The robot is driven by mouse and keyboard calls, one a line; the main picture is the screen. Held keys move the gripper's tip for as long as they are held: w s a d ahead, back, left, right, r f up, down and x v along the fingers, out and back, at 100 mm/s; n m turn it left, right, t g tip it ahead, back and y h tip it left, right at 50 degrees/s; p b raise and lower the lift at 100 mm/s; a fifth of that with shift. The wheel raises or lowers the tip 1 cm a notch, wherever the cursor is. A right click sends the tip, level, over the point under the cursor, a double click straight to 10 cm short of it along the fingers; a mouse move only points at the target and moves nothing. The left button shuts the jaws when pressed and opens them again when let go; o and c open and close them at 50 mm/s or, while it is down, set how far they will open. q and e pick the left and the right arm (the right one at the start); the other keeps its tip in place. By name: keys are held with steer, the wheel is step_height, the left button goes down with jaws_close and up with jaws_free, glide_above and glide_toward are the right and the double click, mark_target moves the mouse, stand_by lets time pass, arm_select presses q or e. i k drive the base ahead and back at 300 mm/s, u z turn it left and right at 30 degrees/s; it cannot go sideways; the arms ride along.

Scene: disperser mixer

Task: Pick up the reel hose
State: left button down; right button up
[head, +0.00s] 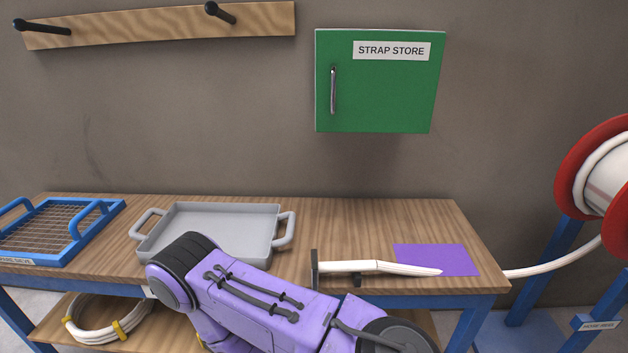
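The reel hose (551,269) is white. It winds on a red-flanged reel (590,135) at the right edge of the head view and runs down left to the bench's right end, where I lose sight of it. A white, tapering strip (375,267) lies near the bench's front edge, with a black upright piece at its left end; I cannot tell whether it is part of the same hose. A purple arm of mine crosses the lower middle, apart from the reel. Neither gripper shows.
The wooden bench (335,218) holds a grey tray (225,222), a blue-framed sieve (60,230) and a purple patch (440,256). A white coil with yellow ties (93,330) lies on the lower shelf. A green STRAP STORE cabinet (385,95) and a peg rail (140,25) are on the wall.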

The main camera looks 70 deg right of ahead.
mark_target(355, 267)
steer(key=i, duration=1.4)
steer(key=z, duration=1.85)
